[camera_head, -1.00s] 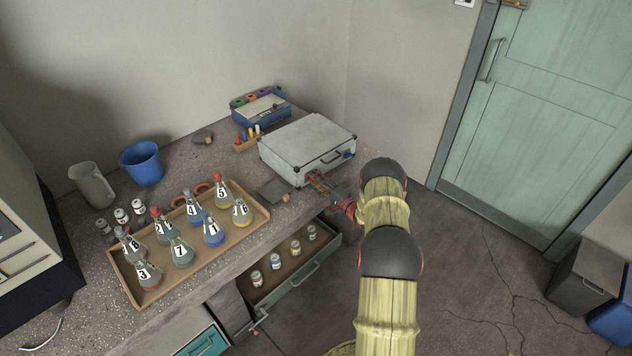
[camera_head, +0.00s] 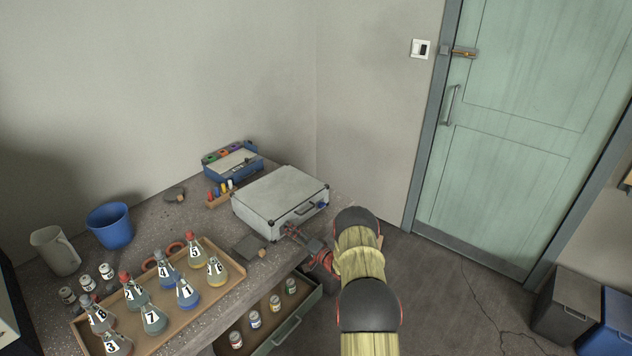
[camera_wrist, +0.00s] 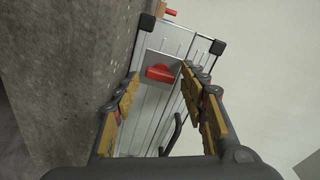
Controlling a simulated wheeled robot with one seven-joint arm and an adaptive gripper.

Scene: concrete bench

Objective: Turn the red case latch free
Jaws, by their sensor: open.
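The silver case (camera_head: 283,200) lies shut on the concrete bench near its right end. In the head view its front faces my gripper (camera_head: 299,236), and a blue latch (camera_head: 321,206) shows on that front's right part. The red latch (camera_wrist: 160,73) shows in the wrist view on a pale plate on the case front (camera_wrist: 150,105). My gripper (camera_wrist: 165,115) is open, its yellow-padded fingers to either side of the latch in that picture. They do not visibly touch it. The case handle (camera_wrist: 173,135) lies lower between the fingers. In the head view the red latch is hidden or too small to tell.
A tray (camera_head: 240,272) of numbered flasks stands left of the case. A dark flat plate (camera_head: 250,246) lies by the case's left corner. An open drawer (camera_head: 288,335) with small jars sticks out below. A blue organiser box (camera_head: 233,162) stands behind.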

